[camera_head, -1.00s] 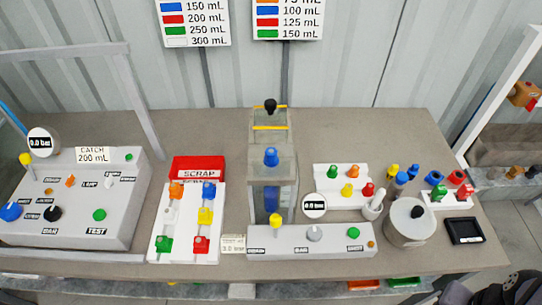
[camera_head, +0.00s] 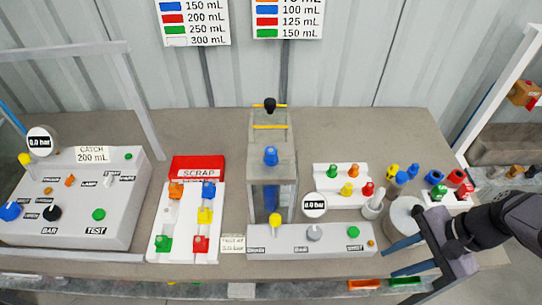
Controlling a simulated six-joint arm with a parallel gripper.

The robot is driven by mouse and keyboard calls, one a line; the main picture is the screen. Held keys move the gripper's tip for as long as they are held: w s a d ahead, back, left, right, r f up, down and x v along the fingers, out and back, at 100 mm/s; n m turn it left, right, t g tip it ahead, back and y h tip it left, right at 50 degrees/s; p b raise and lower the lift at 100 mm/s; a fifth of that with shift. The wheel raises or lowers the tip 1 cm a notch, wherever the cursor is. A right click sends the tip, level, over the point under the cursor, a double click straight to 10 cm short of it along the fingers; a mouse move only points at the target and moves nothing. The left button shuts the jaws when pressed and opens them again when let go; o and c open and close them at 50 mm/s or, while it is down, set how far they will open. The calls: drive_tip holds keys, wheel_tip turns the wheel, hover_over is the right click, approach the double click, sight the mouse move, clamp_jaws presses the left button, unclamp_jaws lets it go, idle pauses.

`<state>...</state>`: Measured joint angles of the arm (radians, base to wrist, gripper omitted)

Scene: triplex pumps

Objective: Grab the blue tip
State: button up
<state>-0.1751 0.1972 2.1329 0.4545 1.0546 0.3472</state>
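Several blue tips show, and I cannot tell which one the task means. One blue tip (camera_head: 208,190) stands at the back right of the white tray left of centre. Another blue piece (camera_head: 271,156) sits on top of the clear column (camera_head: 285,190).
A white block (camera_head: 340,172) holds green, orange, yellow and red tips. A grey panel (camera_head: 330,240) with a gauge (camera_head: 314,205) lies along the front. A red SCRAP box (camera_head: 197,168) stands behind the white tray. My arm hides part of the grey cylinder (camera_head: 402,212).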

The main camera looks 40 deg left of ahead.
drive_tip(key=w+a+r+m+g+y, duration=0.2)
drive_tip(key=a+r+y, duration=0.1)
drive_tip(key=a, duration=0.9)
drive_tip(key=m+g+y, duration=0.2)
drive_tip(key=g+y, duration=0.3)
drive_tip(key=g, duration=0.1)
approach(276, 150)
wheel_tip(276, 150, down, 3)
drive_tip(key=s+a, duration=0.2)
drive_tip(key=shift+g+y, duration=0.3)
drive_tip(key=shift+g, duration=0.6)
drive_tip(key=s+a, duration=0.1)
drive_tip(key=s+a+r+b, duration=0.1)
drive_tip(key=a, duration=0.1)
drive_tip(key=shift+s+a+r, duration=0.15)
drive_tip(key=shift+s, duration=0.2)
drive_tip(key=shift+s+a+r, duration=0.15)
drive_tip(key=shift+s+a, duration=0.05)
drive_tip(key=shift+a, duration=0.05)
drive_tip(key=shift+s+a+r+p, duration=0.1)
drive_tip(key=shift+s+a+p, duration=0.3)
drive_tip(key=shift+s+a, duration=0.3)
drive_tip(key=shift+a, duration=0.05)
drive_tip(key=p+x, duration=0.3)
drive_tip(key=x, duration=0.1)
drive_tip(key=shift+s, duration=0.15)
drive_tip(key=shift+s+a+f, duration=0.2)
drive_tip(key=shift+s+a, duration=0.1)
drive_tip(key=shift+a, duration=0.05)
clamp_jaws()
